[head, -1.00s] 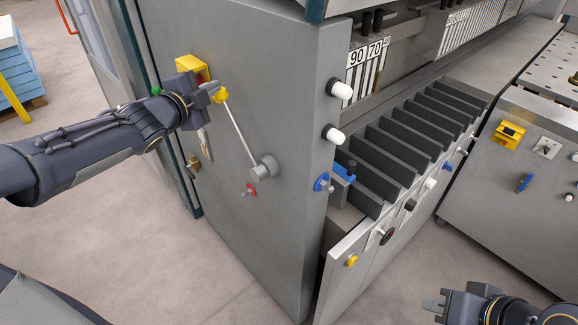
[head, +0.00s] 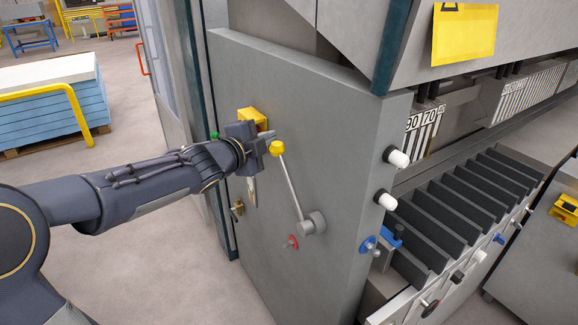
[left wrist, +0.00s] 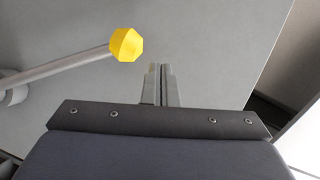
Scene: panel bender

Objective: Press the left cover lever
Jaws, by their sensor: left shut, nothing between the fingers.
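The lever on the machine's grey side panel has a thin metal rod (head: 290,185), a yellow knob (head: 277,147) at its upper end and a round grey hub (head: 313,223) at its lower end. My left gripper (head: 268,136) is shut and empty, with its fingertips close to the knob. In the left wrist view the closed fingers (left wrist: 160,83) point at the grey panel, and the yellow knob (left wrist: 127,44) shows just to their left. I cannot tell whether they touch. My right gripper is not in view.
A yellow box (head: 253,118) sits on the panel behind my left gripper. A red knob (head: 292,242) is below the lever hub. White knobs (head: 397,157) and a blue knob (head: 368,245) line the panel's right edge. Open floor (head: 150,260) lies left of the machine.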

